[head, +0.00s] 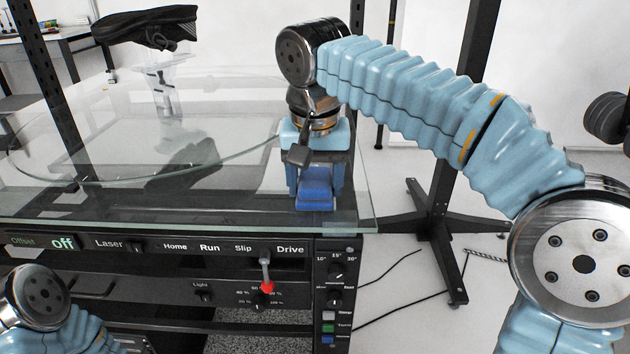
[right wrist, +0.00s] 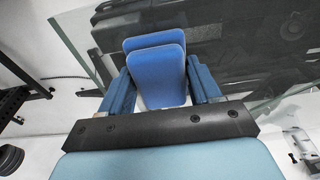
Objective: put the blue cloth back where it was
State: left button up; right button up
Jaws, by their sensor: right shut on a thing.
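The blue cloth (head: 315,190) is a small folded pad near the front right corner of the glass tabletop. My right gripper (head: 316,180) comes down over it from above and is shut on it. In the right wrist view the cloth (right wrist: 156,70) sits between the two fingers of the right gripper (right wrist: 160,90). I cannot tell whether the cloth touches the glass. My left arm shows at the bottom left of the head view, but its gripper is out of frame.
The glass tabletop (head: 215,205) has a clear front stretch left of the cloth. A round glass turntable (head: 90,165) lies behind, with a dark shoe (head: 150,28) above it. Below the front edge is a control panel (head: 180,247) with a red-tipped lever (head: 266,285). A black stand (head: 440,215) is at right.

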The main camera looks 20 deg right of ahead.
aim_at(314, 185)
jog(key=shift+f, duration=0.2)
jog(key=o, duration=1)
jog(key=shift+r, duration=0.1)
jog(key=r+p, duration=0.1)
jog(key=r, duration=0.2)
jog(key=s+r+p, duration=0.1)
jog(key=r, duration=0.3)
jog(key=r+p, duration=0.1)
jog(key=r, duration=0.2)
jog(key=shift+s+a+r, duration=0.2)
jog(key=shift+a, duration=0.05)
jog(key=shift+s+r, duration=0.15)
jog(key=shift+r, duration=0.7)
